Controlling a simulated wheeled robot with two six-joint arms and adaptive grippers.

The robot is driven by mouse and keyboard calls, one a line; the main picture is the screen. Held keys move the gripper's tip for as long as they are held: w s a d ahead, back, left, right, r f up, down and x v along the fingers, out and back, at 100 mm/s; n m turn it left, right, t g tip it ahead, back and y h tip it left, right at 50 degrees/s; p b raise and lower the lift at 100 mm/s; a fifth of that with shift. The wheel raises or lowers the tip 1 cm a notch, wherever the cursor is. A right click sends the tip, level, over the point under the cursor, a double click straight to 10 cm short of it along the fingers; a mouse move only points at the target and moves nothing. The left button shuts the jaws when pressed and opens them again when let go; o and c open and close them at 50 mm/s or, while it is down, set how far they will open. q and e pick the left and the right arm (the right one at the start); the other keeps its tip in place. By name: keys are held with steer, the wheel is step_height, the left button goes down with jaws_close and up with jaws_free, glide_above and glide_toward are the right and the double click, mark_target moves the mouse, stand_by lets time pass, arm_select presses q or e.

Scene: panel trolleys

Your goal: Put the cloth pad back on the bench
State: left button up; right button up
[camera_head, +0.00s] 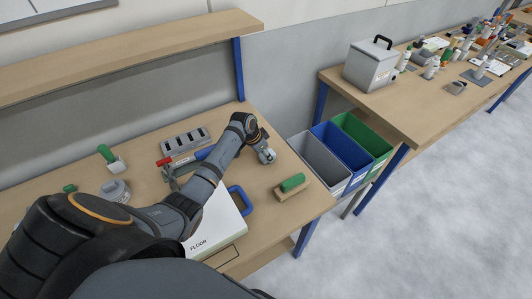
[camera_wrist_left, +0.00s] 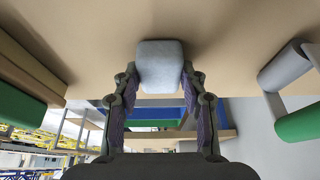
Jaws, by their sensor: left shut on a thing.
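The cloth pad (camera_wrist_left: 160,66) is a pale blue-grey rounded block. In the left wrist view it sits between the two fingers of my left gripper (camera_wrist_left: 160,85), which is shut on it. The tan bench top (camera_wrist_left: 225,25) fills the upper part of that view, close to the pad; I cannot tell whether they touch. In the head view my left gripper (camera_head: 264,151) is over the right part of the bench (camera_head: 262,215), pointing down, with the pad mostly hidden by the fingers. My right gripper is not in view.
A green-handled tool (camera_head: 292,183) lies right of the gripper. A slotted grey block (camera_head: 185,140) and a white panel marked FLOOR (camera_head: 222,228) with a blue handle (camera_head: 239,199) are nearby. Grey (camera_head: 318,160), blue (camera_head: 345,152) and green (camera_head: 365,136) bins stand beyond the bench's right edge.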

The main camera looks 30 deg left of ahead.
arm_select(q)
steer(key=o, duration=1.1)
steer(key=shift+r, duration=0.1)
steer(key=v, duration=1.2)
steer(key=shift+b, duration=0.4)
